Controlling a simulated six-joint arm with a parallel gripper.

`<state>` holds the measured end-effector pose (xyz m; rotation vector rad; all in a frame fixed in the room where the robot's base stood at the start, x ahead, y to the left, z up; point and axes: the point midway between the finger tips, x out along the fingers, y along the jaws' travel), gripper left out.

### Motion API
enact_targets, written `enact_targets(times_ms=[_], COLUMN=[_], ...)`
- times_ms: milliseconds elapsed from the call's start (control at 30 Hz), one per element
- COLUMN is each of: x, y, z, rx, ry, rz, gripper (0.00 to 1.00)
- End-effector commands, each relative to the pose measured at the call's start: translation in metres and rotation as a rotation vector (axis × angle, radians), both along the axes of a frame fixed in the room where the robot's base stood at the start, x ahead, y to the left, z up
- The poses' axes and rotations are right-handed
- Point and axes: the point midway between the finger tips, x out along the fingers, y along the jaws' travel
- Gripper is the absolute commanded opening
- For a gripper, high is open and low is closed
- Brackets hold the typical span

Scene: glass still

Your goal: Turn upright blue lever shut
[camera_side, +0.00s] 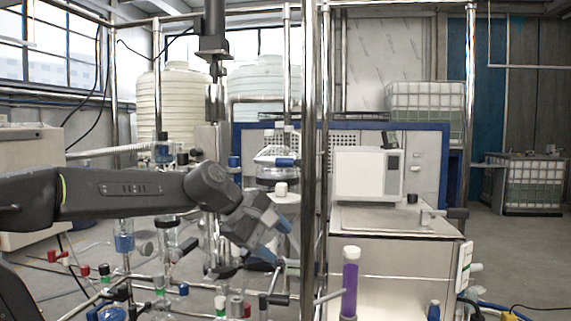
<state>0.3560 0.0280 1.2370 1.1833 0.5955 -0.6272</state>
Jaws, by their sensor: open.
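A small upright blue piece (234,162) shows above my wrist, at the left of the glassware in the middle; it looks like a lever, but it is too small to be sure. A second blue handle (285,162) lies level to its right, beside a clear glass vessel. My gripper (282,258) points down and right, low in front of the frame posts, below both blue pieces and apart from them. It is open. Its fingertips are crowded by glassware and fittings, and I cannot tell whether it touches anything.
Chrome posts (312,120) stand just right of my gripper. Glassware and clamps with red, green and blue caps (103,269) crowd the lower left. A purple-filled tube (350,285) stands at the right front. A steel bench (395,218) carries a white box-shaped instrument (362,174).

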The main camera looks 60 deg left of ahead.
Motion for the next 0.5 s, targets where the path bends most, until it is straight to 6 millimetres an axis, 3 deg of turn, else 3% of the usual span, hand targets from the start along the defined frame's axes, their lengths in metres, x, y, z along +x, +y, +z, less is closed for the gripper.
enact_targets(times_ms=[33,200,367,500], x=[0.016,0.060,0.084,0.096], y=[0.021,0.080,0.124,0.174], z=[0.010,0.039,0.057,0.070], rx=[-0.140,-0.723,-1.245,-1.707], ry=[-0.013,-0.053,-0.053,-0.056], rz=[0.147,0.566,0.775,0.899], gripper=[0.57,0.57,0.57,0.57])
